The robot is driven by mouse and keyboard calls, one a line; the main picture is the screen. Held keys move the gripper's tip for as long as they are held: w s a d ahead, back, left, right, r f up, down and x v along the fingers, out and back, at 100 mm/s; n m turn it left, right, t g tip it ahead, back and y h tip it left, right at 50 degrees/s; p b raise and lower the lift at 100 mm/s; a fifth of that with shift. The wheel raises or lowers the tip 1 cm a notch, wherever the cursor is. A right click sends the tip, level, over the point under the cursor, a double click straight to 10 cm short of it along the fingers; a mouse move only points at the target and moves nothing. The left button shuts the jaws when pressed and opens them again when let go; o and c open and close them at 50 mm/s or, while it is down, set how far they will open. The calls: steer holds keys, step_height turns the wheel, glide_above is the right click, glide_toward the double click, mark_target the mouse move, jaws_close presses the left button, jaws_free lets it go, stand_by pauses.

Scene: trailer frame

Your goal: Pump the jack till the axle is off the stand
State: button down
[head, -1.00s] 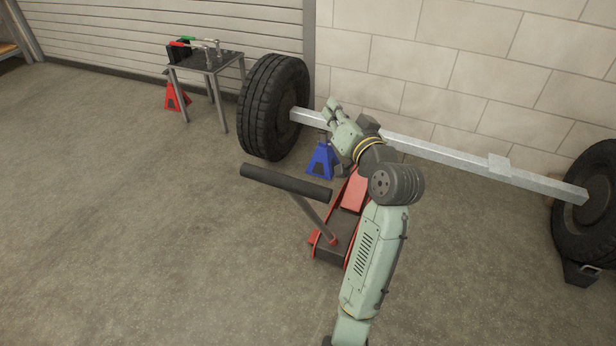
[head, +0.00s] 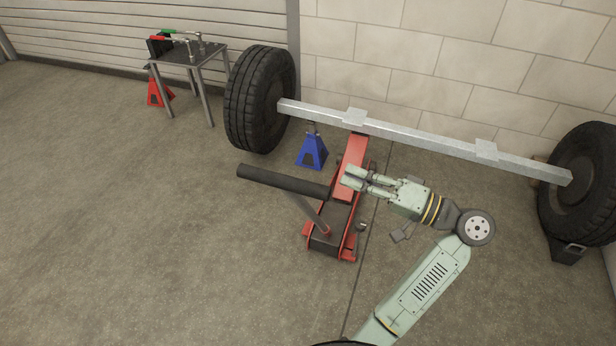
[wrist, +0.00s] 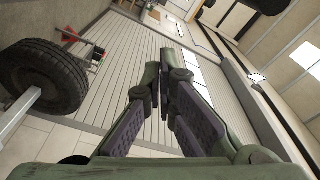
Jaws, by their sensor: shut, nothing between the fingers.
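The red floor jack (head: 322,238) stands on the floor, its front end reaching under the grey axle (head: 430,142). Its handle rises tilted to a black crossbar (head: 283,182). A blue stand (head: 312,153) is under the axle's left part, left of the jack. I cannot tell whether its top touches the axle. My gripper (head: 346,177) is shut and empty, pointing left, just right of the crossbar's right end and, in the picture, over the jack's body. In the wrist view my fingertips (wrist: 158,72) are close together; the axle (wrist: 20,110) shows at left, the jack does not.
A left tire (head: 260,100) and a right tire (head: 588,180) are at the axle's ends. A small table (head: 190,54) with tools stands at the back left, with a red stand (head: 158,92) beside it. The floor at front left is clear.

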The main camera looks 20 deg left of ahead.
steer(key=shift+a, duration=0.1)
steer(key=w+a+p, duration=0.1)
steer(key=a+p, duration=0.2)
steer(key=a, duration=0.7)
steer(key=shift+s+d+f+p, duration=0.1)
steer(key=shift+s+d+f, duration=0.1)
steer(key=shift+s, duration=0.3)
steer(key=shift+s+d+f+p, duration=0.1)
steer(key=shift+s+f, duration=0.1)
steer(key=shift+s, duration=0.25)
steer(key=shift+s+d+f+p, duration=0.1)
steer(key=shift+s+d+f, duration=0.1)
steer(key=shift+s, duration=0.3)
